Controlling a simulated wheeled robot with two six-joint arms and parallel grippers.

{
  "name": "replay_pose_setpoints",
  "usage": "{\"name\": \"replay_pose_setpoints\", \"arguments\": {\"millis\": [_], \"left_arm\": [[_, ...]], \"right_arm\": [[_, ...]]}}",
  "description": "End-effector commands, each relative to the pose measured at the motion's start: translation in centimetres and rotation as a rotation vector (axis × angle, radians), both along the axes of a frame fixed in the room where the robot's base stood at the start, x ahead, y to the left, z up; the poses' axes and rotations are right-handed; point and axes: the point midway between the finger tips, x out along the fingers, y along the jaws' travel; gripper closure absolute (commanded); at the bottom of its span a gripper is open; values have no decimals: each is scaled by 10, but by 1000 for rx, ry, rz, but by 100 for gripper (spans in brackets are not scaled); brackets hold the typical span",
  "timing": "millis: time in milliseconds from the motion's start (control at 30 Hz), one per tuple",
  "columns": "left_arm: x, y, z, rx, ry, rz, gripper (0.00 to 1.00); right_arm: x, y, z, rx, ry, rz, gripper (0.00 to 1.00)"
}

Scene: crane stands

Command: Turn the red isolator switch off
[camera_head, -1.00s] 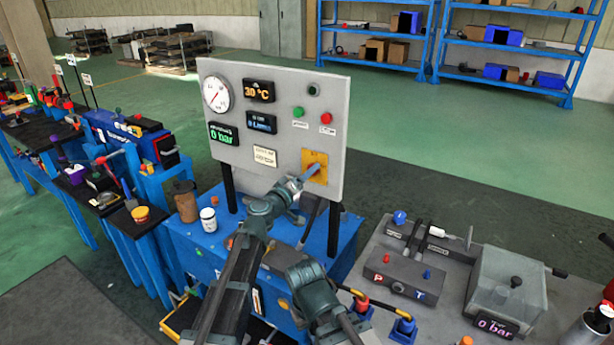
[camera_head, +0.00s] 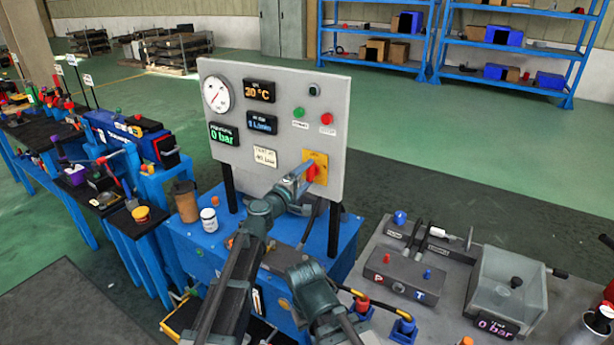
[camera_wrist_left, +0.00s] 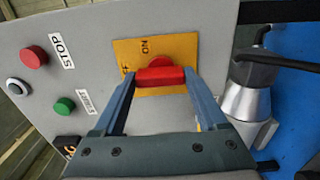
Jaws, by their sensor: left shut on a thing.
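The red isolator switch (camera_head: 311,172) sits on a yellow plate (camera_head: 321,160) at the lower right of the grey upright panel. My left gripper (camera_head: 305,174) reaches it from below and is shut on its handle. In the left wrist view the red handle (camera_wrist_left: 160,77) lies crosswise between the two blue fingers, one at each end. An "ON" label shows on the yellow plate (camera_wrist_left: 185,45) beyond the handle; other lettering is partly hidden by a finger. My right gripper cannot be made out.
The panel (camera_head: 240,165) also carries a gauge (camera_head: 216,94), several displays, a green button (camera_head: 299,112) and a red STOP button (camera_head: 326,118). A grey connector (camera_wrist_left: 245,100) with a black cable is close beside the fingers. A bench (camera_head: 380,255) with hydraulic parts stands at right.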

Motion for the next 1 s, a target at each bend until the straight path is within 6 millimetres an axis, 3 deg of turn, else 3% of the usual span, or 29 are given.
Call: {"name": "replay_pose_setpoints", "arguments": {"millis": [567, 600, 700, 1000], "left_arm": [[-1, 1, 0, -21, 15, 1, 81], [-1, 1, 0, -20, 15, 1, 18], [-1, 1, 0, -20, 15, 1, 0], [-3, 2, 0, -19, 14, 1, 0]], "right_arm": [[0, 0, 0, 0, 0, 0, 100], [0, 0, 0, 0, 0, 0, 100], [0, 0, 0, 0, 0, 0, 100], [0, 0, 0, 0, 0, 0, 100]]}}
